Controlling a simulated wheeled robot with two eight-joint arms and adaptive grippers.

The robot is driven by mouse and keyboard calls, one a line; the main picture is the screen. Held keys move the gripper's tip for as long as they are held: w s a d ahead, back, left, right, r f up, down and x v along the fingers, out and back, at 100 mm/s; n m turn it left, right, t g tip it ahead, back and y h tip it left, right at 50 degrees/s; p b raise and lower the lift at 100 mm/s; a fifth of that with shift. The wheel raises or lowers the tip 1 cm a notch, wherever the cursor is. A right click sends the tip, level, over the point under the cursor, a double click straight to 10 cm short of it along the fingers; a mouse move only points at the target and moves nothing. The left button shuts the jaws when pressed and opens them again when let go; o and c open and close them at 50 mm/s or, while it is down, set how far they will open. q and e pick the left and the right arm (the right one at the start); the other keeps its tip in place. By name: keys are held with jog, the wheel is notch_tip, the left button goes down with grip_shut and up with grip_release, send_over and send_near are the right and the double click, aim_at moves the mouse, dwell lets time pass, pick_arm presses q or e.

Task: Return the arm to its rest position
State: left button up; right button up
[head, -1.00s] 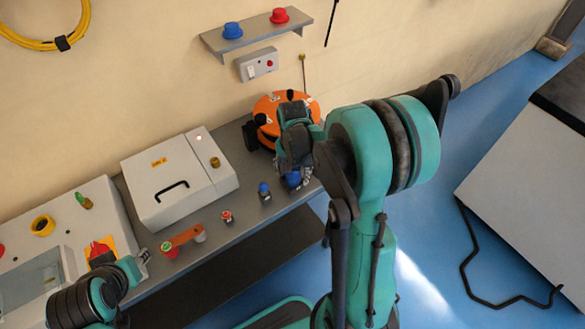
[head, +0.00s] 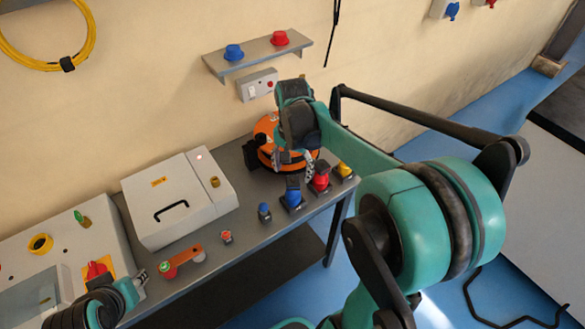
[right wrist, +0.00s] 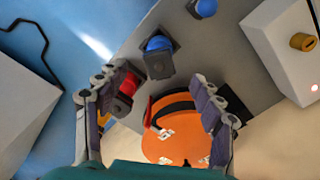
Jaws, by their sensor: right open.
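My right arm reaches over the bench, and its right gripper (head: 294,166) hangs open in front of the orange round device (head: 266,129). In the right wrist view the fingers of the right gripper (right wrist: 155,80) are spread wide with nothing between them gripped. The orange device (right wrist: 182,140) lies beyond them, and a red plug-like part (right wrist: 127,84) shows close by the left finger. My left gripper (head: 138,286) is at the lower left by the sloped control box; its finger opening is too small to make out.
The bench (head: 235,215) carries a white lidded box (head: 172,190), a blue connector (head: 292,193), a red one (head: 320,178) and a yellow one (head: 344,170). A wall shelf (head: 258,55) and a switch box (head: 258,84) are behind. Blue floor is open at the right.

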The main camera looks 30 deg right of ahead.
dwell(0.3)
jog(key=shift+s+a+r, duration=0.15)
jog(key=shift+s+a, duration=0.1)
jog(key=shift+a, duration=0.1)
jog(key=s+a+n+t+b, duration=0.1)
jog(key=s+a+n+t, duration=0.6)
jog(key=s+a+n, duration=0.2)
jog(key=shift+s+a+n, duration=0.35)
jog(key=shift+s+n, duration=0.35)
jog(key=shift+n, duration=0.2)
